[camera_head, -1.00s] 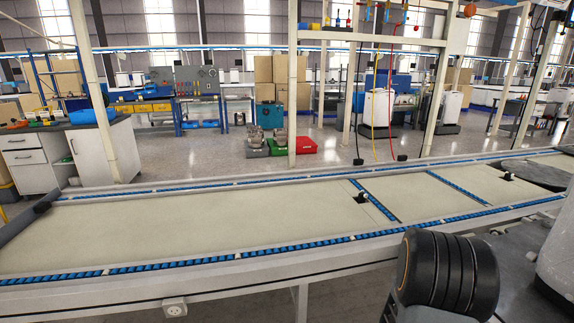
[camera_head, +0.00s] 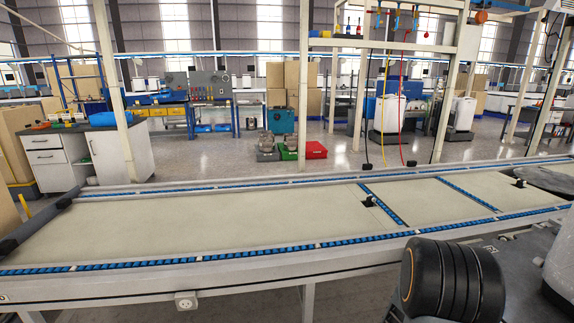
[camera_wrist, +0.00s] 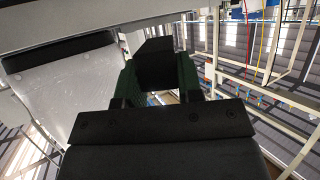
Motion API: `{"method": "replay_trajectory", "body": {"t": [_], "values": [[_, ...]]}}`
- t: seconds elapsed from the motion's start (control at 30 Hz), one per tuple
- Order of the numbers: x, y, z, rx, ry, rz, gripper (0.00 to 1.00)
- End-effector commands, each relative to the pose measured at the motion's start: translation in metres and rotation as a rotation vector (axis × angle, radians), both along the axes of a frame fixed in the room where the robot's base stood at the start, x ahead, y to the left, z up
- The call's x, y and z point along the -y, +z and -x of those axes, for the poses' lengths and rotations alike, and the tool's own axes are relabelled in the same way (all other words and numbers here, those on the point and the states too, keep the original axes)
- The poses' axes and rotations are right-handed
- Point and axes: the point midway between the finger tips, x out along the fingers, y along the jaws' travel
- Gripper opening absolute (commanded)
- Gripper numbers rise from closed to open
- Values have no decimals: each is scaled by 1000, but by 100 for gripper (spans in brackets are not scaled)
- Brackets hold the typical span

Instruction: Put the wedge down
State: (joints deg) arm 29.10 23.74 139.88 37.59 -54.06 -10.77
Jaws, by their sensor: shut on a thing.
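In the wrist view my gripper (camera_wrist: 160,82) is shut on a dark, nearly black wedge (camera_wrist: 156,60). The wedge sits between the two dark green fingers, and its slanted top end sticks out past them. The fingers hide its lower part. No surface shows touching the wedge. The head view shows neither the wedge nor the gripper.
A long conveyor (camera_head: 230,218) with a pale belt and blue roller edges runs across the head view; its left stretch is clear. Small black devices (camera_head: 369,201) stand on it further right. Behind it are a white cabinet (camera_head: 60,160), a red crate (camera_head: 316,150) and frame posts.

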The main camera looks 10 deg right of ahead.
Motion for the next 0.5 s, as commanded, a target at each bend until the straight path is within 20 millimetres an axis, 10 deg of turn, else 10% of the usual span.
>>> {"method": "replay_trajectory", "body": {"t": [0.3,0.5], "values": [[-114,-33,-104,-3,561,-3,10],[-198,-59,-135,-3,854,-2,10]]}}
